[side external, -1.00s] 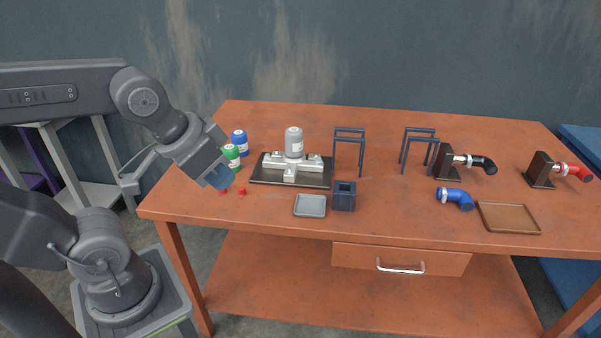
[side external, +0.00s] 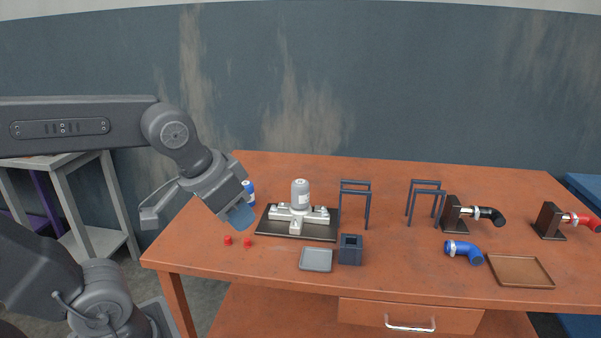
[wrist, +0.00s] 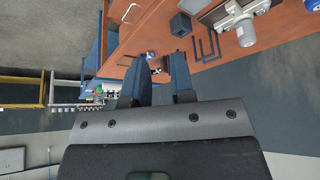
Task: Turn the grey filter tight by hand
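The grey filter (side external: 300,192) stands upright on the pale metal housing (side external: 309,217) with its dark base plate. It also shows at the upper right of the wrist view (wrist: 245,30). My gripper (side external: 241,217) is in the air to the left of the filter, apart from it and pointing down and right. In the wrist view, its two blue fingers (wrist: 158,62) are spread with nothing between them. How far the filter is screwed on cannot be told.
A blue filter (side external: 249,188) is partly behind my gripper. Red caps (side external: 228,240), a grey tray (side external: 316,260) and a dark square box (side external: 350,250) are near the front. Two dark frames (side external: 355,190) (side external: 426,190), hose fittings and a brown tray (side external: 522,271) are to the right.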

